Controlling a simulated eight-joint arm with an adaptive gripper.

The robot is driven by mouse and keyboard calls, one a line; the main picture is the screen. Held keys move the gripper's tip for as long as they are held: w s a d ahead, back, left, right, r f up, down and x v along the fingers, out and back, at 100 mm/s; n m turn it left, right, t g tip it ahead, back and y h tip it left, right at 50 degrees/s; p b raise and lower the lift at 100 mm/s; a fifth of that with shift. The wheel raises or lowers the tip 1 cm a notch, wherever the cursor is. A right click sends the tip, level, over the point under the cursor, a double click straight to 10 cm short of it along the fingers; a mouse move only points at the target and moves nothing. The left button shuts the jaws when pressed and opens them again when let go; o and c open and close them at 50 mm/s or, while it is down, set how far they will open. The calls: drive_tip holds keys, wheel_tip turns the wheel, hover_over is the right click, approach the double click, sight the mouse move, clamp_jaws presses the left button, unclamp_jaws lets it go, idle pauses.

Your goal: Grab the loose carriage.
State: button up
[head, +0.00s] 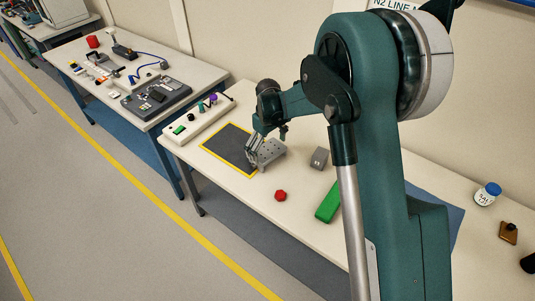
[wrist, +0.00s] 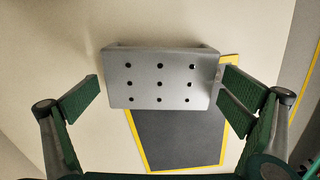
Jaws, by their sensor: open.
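A light grey piece with a grid of holes, which I take to be the loose carriage (wrist: 160,78), lies on the near table. In the wrist view it sits across one end of a dark mat with a yellow border (wrist: 180,140). In the head view the carriage (head: 271,151) is at the mat's right end, partly hidden by my gripper (head: 254,146). My gripper (wrist: 160,100) is open, with its green-padded fingers spread at either side of the carriage. I cannot tell the exact height of the fingers.
A small grey block (head: 319,158), a red knob (head: 280,195) and a green block (head: 329,203) stand right of the carriage. A white panel (head: 197,120) with buttons lies to the left. A white jar with a blue lid (head: 487,194) is farther right.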

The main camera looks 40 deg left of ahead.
sight(268, 150)
drive_tip(key=shift+f, duration=0.15)
idle(0.4)
drive_tip(key=c, duration=1)
drive_tip(key=shift+r, duration=0.25)
drive_tip(key=shift+c, duration=0.2)
drive_tip(key=shift+r+p, duration=0.25)
drive_tip(key=shift+p, duration=0.05)
wheel_tip(268, 150, up, 10)
drive_tip(key=shift+f+p, duration=0.2)
drive_tip(key=shift+p, duration=0.1)
